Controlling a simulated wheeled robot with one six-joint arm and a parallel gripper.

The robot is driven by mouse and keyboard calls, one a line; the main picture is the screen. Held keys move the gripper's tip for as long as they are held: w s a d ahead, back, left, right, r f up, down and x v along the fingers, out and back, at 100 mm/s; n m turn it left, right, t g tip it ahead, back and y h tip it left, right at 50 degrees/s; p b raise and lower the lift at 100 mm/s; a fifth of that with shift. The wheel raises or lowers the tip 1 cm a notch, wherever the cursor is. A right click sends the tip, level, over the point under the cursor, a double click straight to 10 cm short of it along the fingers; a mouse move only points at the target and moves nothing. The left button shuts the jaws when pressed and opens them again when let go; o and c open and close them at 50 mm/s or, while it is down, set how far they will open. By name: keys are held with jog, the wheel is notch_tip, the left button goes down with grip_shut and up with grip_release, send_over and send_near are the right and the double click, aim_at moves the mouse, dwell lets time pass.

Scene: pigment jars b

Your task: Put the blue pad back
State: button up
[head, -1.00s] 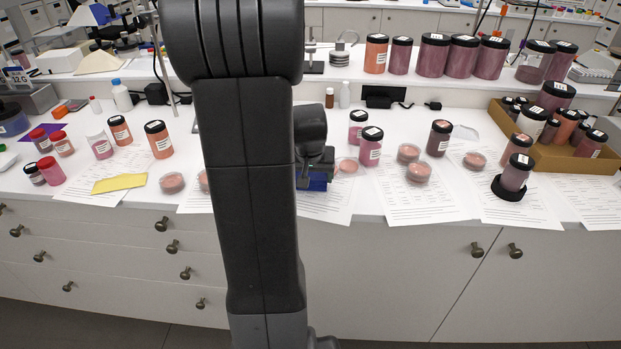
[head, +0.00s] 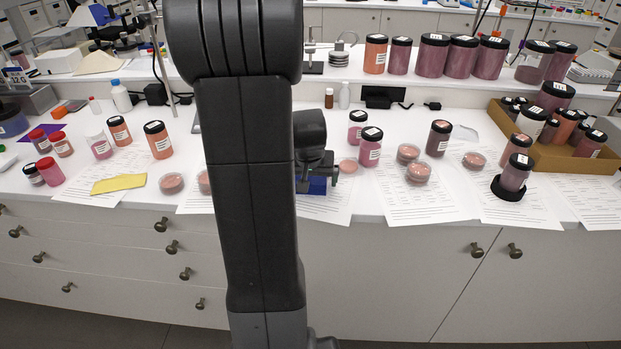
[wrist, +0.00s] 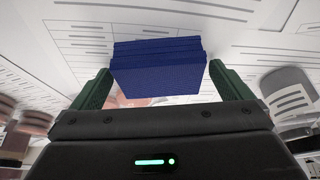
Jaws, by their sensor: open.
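The blue pad (head: 318,187) is low at the worktop's front, over a printed sheet, partly hidden behind my arm and gripper. In the wrist view the blue pad (wrist: 160,70) shows as a thick layered block between the two green fingers. My gripper (wrist: 162,88) is open, with a narrow gap showing between the pad and each finger. In the head view my gripper (head: 318,176) is just above and around the pad, partly hidden by my arm. I cannot tell for sure whether the pad rests fully on the sheet.
A yellow pad (head: 118,184) lies to the left and a purple pad (head: 50,132) behind it. Pink jars (head: 370,147) and round dishes (head: 418,173) stand close to the right. A cardboard tray (head: 560,158) of jars is at far right. Printed sheets (head: 440,207) line the front edge.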

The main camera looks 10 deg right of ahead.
jog(key=v, duration=1.2)
